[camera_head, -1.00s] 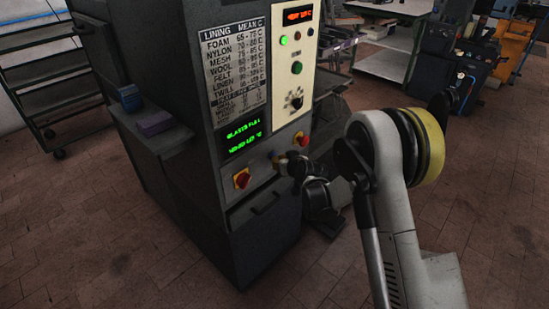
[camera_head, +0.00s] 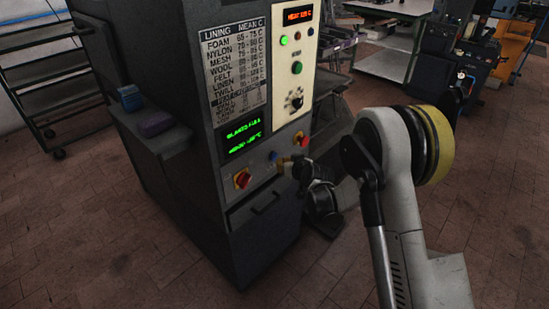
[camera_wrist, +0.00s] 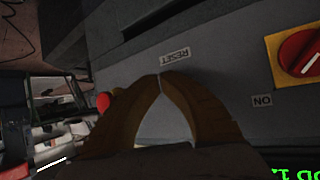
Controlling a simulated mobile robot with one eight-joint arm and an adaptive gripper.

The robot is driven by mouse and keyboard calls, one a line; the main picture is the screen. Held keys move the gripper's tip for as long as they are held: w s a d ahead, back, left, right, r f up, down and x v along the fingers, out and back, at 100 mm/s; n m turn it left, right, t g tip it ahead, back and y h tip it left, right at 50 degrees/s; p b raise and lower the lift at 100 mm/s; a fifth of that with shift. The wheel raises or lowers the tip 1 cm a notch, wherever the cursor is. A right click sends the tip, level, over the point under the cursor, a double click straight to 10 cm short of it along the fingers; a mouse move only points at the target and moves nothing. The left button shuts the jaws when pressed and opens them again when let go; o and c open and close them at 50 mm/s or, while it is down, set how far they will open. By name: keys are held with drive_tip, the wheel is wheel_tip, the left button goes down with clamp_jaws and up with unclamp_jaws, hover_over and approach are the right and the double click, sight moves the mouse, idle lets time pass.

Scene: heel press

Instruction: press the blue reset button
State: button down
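The blue reset button (camera_head: 273,155) shows on the lower front panel of the dark press (camera_head: 225,190), between a red-and-yellow switch (camera_head: 242,179) and a red button (camera_head: 303,140). My gripper (camera_head: 285,165) is just right of and below it, seemingly a little apart from the panel. In the wrist view my gripper (camera_wrist: 160,78) has its two tan fingers shut, tips touching, with nothing between them. The tips are near the RESET label (camera_wrist: 175,56), which appears upside down. The blue button is not visible there and may be behind the fingers.
A green-lit display (camera_head: 243,138) sits above the switch. A cream panel (camera_head: 296,75) carries a green lamp, other buttons, a knob and an orange display. A drawer handle (camera_head: 265,204) is below. Blue and purple blocks lie on the left side shelf.

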drive_tip(key=s+d, duration=0.1)
drive_tip(key=d, duration=0.1)
drive_tip(key=s+d, duration=0.1)
drive_tip(key=s, duration=0.1)
drive_tip(key=shift+d, duration=0.4)
idle(0.4)
drive_tip(key=s+d+r+m+g+h, duration=0.1)
drive_tip(key=s+d+r, duration=0.4)
drive_tip(key=s+r, duration=0.3)
drive_tip(key=s+d+r+m+g+h, duration=0.1)
drive_tip(key=s+d+r+h, duration=0.1)
drive_tip(key=s+d+r, duration=0.6)
drive_tip(key=s+d+r+m+g+h, duration=0.1)
drive_tip(key=s+d, duration=0.2)
drive_tip(key=s, duration=0.8)
drive_tip(key=s+d+r+m+h, duration=0.1)
drive_tip(key=s+d+r+m, duration=0.1)
drive_tip(key=s, duration=0.9)
drive_tip(key=shift+s+d+g+h, duration=0.2)
drive_tip(key=shift+d+g+h, duration=0.2)
drive_tip(key=shift+d, duration=0.3)
drive_tip(key=shift+r, duration=0.15)
